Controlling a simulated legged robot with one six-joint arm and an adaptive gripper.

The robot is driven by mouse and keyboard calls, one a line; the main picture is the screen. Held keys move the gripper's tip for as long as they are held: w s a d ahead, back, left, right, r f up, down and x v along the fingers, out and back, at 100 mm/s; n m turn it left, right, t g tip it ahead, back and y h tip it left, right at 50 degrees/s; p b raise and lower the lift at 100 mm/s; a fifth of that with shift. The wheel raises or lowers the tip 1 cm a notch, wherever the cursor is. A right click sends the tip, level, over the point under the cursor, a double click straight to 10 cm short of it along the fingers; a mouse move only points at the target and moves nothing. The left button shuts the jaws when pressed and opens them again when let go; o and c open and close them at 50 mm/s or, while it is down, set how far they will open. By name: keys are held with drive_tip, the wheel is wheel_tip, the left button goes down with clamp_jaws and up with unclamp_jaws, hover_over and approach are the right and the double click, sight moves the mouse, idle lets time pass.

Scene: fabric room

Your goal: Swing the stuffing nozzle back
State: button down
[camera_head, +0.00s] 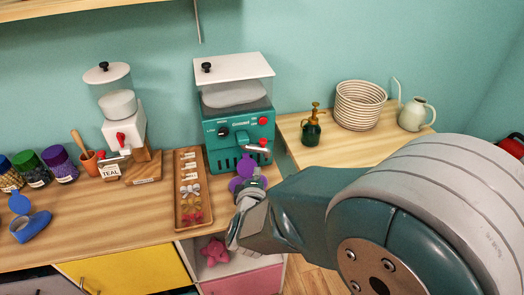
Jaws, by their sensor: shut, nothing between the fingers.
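The teal stuffing machine (240,135) stands on the wooden counter with a white lid and a clear hopper of white filling. Its silver stuffing nozzle (258,149) sticks out at the front and points to the right, just under a red knob. A purple soft-looking item (247,168) is below the nozzle, partly hidden by my gripper. My gripper (252,186) is just below the nozzle at the counter's front edge. It is shut and holds nothing. I cannot tell whether its tips touch the purple item.
A wooden tray (179,214) of small bows and parts lies left of the machine. A white dispenser (122,125) stands further left. A green spray bottle (311,128), a coiled basket (359,105) and a pale jug (415,115) are on the right counter. A pink star plush (215,252) sits below.

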sight(262, 143)
drive_tip(key=x, duration=1.4)
drive_tip(key=shift+d+r, duration=0.1)
drive_tip(key=shift+r, duration=0.05)
